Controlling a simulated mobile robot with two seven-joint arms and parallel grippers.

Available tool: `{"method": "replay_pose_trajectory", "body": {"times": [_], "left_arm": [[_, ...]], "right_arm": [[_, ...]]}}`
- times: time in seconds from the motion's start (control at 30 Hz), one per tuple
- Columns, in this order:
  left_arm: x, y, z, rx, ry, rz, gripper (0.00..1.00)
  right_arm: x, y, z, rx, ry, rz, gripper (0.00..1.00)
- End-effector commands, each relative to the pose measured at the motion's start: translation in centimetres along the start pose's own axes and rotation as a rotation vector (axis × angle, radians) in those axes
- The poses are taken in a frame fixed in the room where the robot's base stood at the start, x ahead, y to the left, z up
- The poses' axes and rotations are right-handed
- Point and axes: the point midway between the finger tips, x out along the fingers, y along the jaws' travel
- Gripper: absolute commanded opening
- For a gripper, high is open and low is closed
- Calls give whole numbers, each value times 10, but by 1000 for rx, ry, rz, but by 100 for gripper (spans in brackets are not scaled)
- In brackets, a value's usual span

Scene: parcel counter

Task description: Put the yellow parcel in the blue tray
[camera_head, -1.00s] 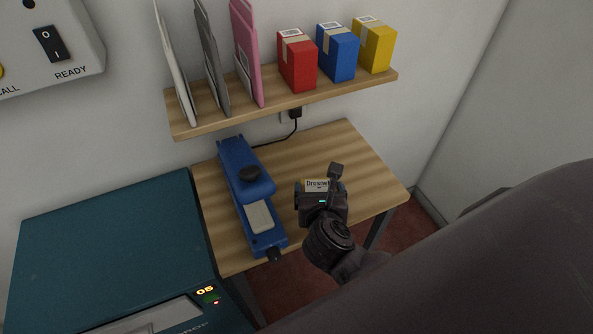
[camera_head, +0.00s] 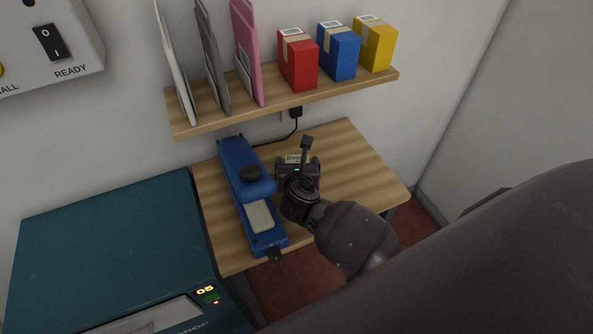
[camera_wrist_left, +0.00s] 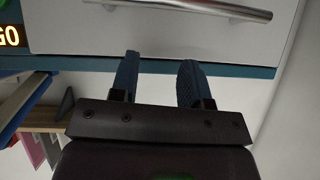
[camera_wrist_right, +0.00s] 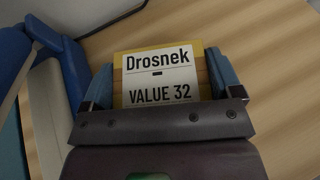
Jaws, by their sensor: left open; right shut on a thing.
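My right gripper (camera_head: 298,162) is above the wooden table, just right of the blue sealer-like device. It is shut on a parcel with a white label reading "Drosnek VALUE 32" (camera_wrist_right: 158,75); a yellow edge shows above the label, so I take it for the yellow parcel. The parcel's lower part is hidden by my gripper. Another yellow box (camera_head: 375,45) stands at the right end of the shelf. My left gripper (camera_wrist_left: 160,65) is open and empty, in front of a pale panel with a metal handle; it is outside the head view. I see no blue tray.
The blue device (camera_head: 244,185) lies along the table's (camera_head: 350,165) left part. A shelf (camera_head: 330,88) above holds envelopes, a red box (camera_head: 298,60) and a blue box (camera_head: 338,50). A teal machine (camera_head: 110,245) stands left. The table's right side is clear.

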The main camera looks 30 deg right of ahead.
Motion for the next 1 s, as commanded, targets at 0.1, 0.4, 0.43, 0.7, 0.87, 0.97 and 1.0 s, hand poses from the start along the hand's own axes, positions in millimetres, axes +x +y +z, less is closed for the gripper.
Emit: {"method": "replay_pose_trajectory", "body": {"times": [0.1, 0.4, 0.43, 0.7, 0.87, 0.97, 1.0], "left_arm": [[3, 1, 4, 0, -2, 1, 43], [4, 1, 1, 1, 3, 1, 43], [4, 1, 1, 1, 3, 1, 43], [4, 1, 3, 1, 2, 2, 43], [4, 1, 3, 1, 2, 2, 43], [4, 1, 3, 1, 2, 1, 43], [4, 1, 3, 1, 1, 1, 43]], "right_arm": [[8, -1, -17, -5, 1, -1, 57], [14, 2, -25, 0, 0, 1, 57], [14, 2, -25, 0, 0, 1, 57], [16, 2, -28, 0, 0, 0, 90], [15, 2, -28, 0, 0, 0, 100], [15, 2, -28, 0, 0, 1, 100], [15, 2, -27, 0, 0, 1, 100]]}}
